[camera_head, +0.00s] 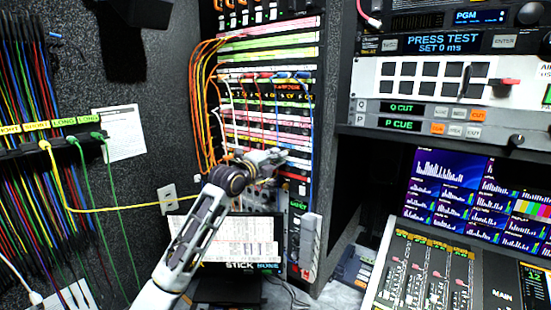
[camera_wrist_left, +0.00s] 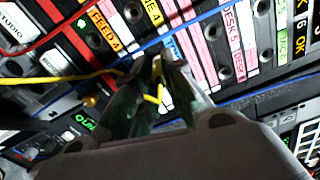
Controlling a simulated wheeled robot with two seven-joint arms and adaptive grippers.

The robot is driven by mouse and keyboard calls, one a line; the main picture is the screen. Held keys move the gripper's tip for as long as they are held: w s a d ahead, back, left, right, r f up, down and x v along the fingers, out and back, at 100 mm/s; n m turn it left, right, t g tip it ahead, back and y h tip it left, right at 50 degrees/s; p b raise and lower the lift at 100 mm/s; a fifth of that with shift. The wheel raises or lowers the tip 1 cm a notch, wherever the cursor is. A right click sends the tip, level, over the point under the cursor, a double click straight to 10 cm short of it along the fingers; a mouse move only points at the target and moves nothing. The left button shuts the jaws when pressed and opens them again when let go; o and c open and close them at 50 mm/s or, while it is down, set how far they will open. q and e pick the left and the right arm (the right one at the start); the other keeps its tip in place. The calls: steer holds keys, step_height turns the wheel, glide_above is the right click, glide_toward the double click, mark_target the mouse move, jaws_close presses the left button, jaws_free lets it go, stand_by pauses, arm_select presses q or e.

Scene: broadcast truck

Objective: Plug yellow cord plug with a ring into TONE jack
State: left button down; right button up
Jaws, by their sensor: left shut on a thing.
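My left gripper (camera_head: 277,158) is at the patch bay (camera_head: 265,75), in front of its lower rows. In the left wrist view the gripper's fingers (camera_wrist_left: 156,66) are shut around the yellow plug, with a bit of yellow (camera_wrist_left: 155,95) between them. The yellow cord (camera_head: 120,209) runs from the left wall rack to the gripper; in the wrist view the cord (camera_wrist_left: 50,79) comes in from the left. The plug's tip and ring are hidden or too small to tell. Jacks show just beyond the fingertips, but I cannot read a TONE label. My right gripper is not in view.
Orange cords (camera_head: 203,100) loop at the bay's left side. A blue cord (camera_wrist_left: 205,17) and a red cord (camera_wrist_left: 62,38) cross the panel near the fingers. A laptop (camera_head: 225,245) stands below, and a mixing desk (camera_head: 430,275) is at right.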

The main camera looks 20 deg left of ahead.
arm_select(q)
steer(key=c, duration=1.4)
jaws_free()
steer(key=shift+w+d, duration=0.1)
steer(key=shift+v, duration=6.05)
